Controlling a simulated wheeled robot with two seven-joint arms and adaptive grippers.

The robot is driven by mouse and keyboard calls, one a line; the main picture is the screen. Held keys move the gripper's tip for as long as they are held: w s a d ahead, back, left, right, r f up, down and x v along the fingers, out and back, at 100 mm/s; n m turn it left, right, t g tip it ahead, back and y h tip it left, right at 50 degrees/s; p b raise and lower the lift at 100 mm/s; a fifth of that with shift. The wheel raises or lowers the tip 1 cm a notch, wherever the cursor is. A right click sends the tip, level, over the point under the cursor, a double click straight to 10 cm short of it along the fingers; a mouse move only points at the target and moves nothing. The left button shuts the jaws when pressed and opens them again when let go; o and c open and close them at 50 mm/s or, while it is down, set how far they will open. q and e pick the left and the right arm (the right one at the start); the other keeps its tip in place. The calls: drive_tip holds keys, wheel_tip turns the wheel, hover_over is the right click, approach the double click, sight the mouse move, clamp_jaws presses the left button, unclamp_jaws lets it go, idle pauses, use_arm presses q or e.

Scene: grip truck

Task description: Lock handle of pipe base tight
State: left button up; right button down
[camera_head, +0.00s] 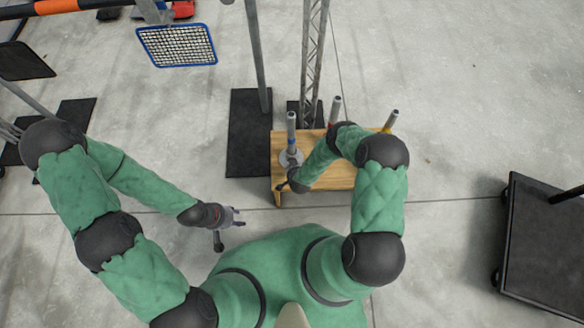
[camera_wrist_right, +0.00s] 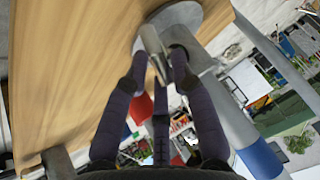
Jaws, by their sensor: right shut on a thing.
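The pipe base (camera_head: 290,158) is a grey round plate with an upright grey pipe (camera_head: 291,122) on the left end of a small wooden table. The pipe has a blue band. In the right wrist view the base (camera_wrist_right: 205,17) is at the top and the pipe (camera_wrist_right: 232,118) slants down right. My right gripper (camera_wrist_right: 155,65) is shut on the short metal handle (camera_wrist_right: 151,42) beside the pipe's foot; the fingertips hide part of it. In the head view my right wrist mostly hides that gripper. My left gripper (camera_head: 236,217) is open and empty, left of the table.
The wooden table (camera_head: 283,186) also bears a red-banded pipe (camera_head: 334,110) and a yellow-banded one (camera_head: 391,120). A truss post (camera_head: 313,60) and a grey pole (camera_head: 257,55) stand behind. A black cart (camera_head: 545,245) is at the right. The floor between is clear.

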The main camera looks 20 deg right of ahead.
drive_tip(key=y+b, duration=0.1)
drive_tip(key=d+m+t+y+b, duration=0.1)
drive_tip(key=b, duration=0.1)
drive_tip(key=w+m+t+y+b, duration=0.1)
drive_tip(key=y+b, duration=0.1)
drive_tip(key=shift+d+f, duration=0.2)
drive_tip(key=shift+d, duration=0.2)
drive_tip(key=shift+s+d+f+m+t+y+b, duration=0.15)
drive_tip(key=shift+m+t+y+b, duration=0.2)
drive_tip(key=shift+y+b, duration=0.45)
drive_tip(key=shift+s+f+m+t+y+b, duration=0.15)
drive_tip(key=shift+m+t+y+b, duration=0.3)
drive_tip(key=shift+y, duration=0.35)
drive_tip(key=shift+d+f+m+t+y, duration=0.15)
drive_tip(key=shift+m+t+y, duration=0.45)
drive_tip(key=shift+y, duration=0.3)
drive_tip(key=shift+d+m, duration=0.1)
drive_tip(key=shift+m, duration=0.2)
drive_tip(key=c, duration=1.2)
unclamp_jaws()
drive_tip(key=shift+o, duration=0.2)
drive_tip(key=shift+s+a+f, duration=0.2)
drive_tip(key=shift+s+a, duration=0.05)
